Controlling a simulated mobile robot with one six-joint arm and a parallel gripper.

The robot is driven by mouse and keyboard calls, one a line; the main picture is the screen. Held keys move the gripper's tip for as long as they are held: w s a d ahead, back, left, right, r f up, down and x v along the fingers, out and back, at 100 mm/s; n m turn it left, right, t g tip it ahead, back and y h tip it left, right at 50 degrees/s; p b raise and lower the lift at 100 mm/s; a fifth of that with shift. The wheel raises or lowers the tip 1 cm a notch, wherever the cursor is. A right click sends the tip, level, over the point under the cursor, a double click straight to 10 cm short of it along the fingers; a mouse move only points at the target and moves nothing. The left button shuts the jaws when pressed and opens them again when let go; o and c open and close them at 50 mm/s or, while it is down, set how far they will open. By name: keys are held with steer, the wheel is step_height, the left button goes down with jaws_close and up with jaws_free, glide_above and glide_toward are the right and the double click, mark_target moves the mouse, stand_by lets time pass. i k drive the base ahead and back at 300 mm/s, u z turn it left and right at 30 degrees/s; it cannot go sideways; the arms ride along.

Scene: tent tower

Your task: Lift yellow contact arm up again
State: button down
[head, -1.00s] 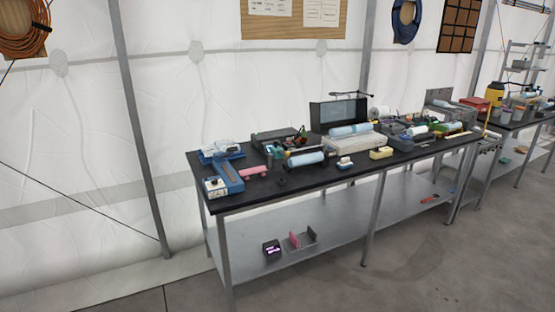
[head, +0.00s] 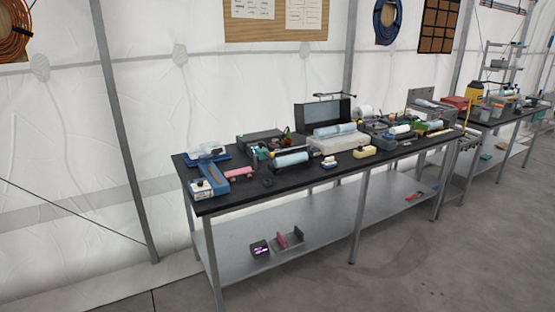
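I cannot make out a yellow contact arm for certain at this distance. A black-topped workbench (head: 232,202) stands ahead along the tent wall with several devices on it. Small yellow parts show near a black and green device (head: 262,152) left of the middle of the bench. A pale yellow block (head: 364,152) lies near the front edge. A thin yellow upright piece (head: 466,115) shows at the bench's right end. My gripper is not in view.
A blue and white device (head: 209,183) stands at the bench's left end. An open dark case (head: 323,114) is at the back. A second table (head: 505,124) stands at right. The concrete floor (head: 420,265) in front is clear.

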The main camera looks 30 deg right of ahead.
mark_target(269, 154)
steer(key=z, duration=0.05)
steer(key=i, duration=1)
steer(key=u, duration=0.05)
